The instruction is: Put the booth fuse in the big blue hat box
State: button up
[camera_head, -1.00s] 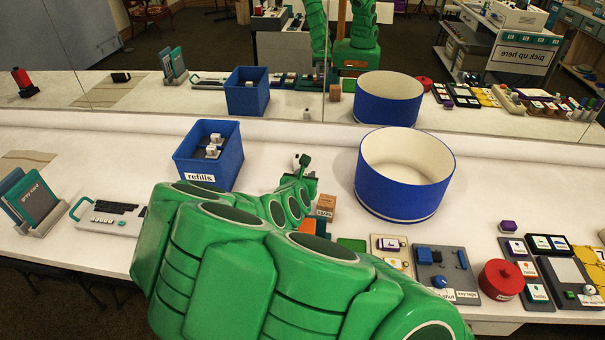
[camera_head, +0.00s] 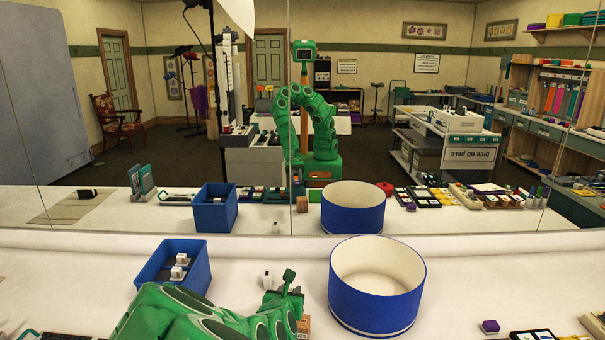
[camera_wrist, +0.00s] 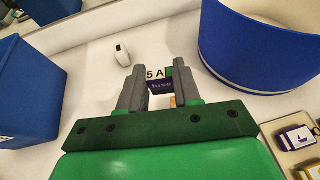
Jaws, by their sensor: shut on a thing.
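The big blue hat box (camera_head: 375,310) is a round, open blue drum with a pale, empty-looking inside, on the white table right of my gripper (camera_head: 289,281). Its blue wall also fills the upper right of the wrist view (camera_wrist: 262,50). In the wrist view my gripper (camera_wrist: 157,80) is shut on the booth fuse (camera_wrist: 160,87), a small dark purple piece lettered "fuse" with a white "5 A" label. The fuse is between the fingertips, left of and outside the hat box. In the head view I cannot make out the fuse.
A blue refills bin (camera_head: 200,272) with small white-topped pieces stands left of my gripper. A small white object (camera_head: 267,281) stands just behind it. A brown block (camera_head: 304,325) is close by my arm. A mirror runs along the table's back. A purple item (camera_head: 490,327) lies to the right.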

jog(key=w+d+r+m+h, duration=0.1)
jog(key=w+d+r, duration=0.4)
jog(key=d+r, duration=0.3)
jog(key=w+d+r+h, duration=0.1)
jog(key=w+d+r, duration=0.3)
jog(key=d+r, duration=0.3)
jog(key=d, duration=0.4)
jog(key=shift+w+r+m, duration=0.35)
jog(key=shift+w+m, duration=0.05)
jog(key=s+d+f+m+g+h, duration=0.2)
jog(key=d+f, duration=0.3)
jog(key=d, duration=0.5)
jog(key=s+d+f+m+g+h, duration=0.1)
jog(key=d+f+m+g+h, duration=0.15)
jog(key=d+f, duration=0.55)
jog(key=s+d+f+m+g+h, duration=0.1)
jog(key=s+d+f+m+h, duration=0.15)
jog(key=d, duration=0.85)
jog(key=shift+s+a+f+m+g+h, duration=0.25)
jog(key=shift+s+f+m+g, duration=0.25)
jog(key=shift+f, duration=1.85)
jog(key=shift+s+a+f+m+g+h, duration=0.3)
jog(key=shift+s+f+m, duration=0.3)
jog(key=shift+f, duration=1.8)
jog(key=shift+s+a+f+m+g+h, duration=0.25)
jog(key=shift+s+f+m+g, duration=0.25)
jog(key=shift+f, duration=1.85)
jog(key=shift+s+d+f, duration=0.1)
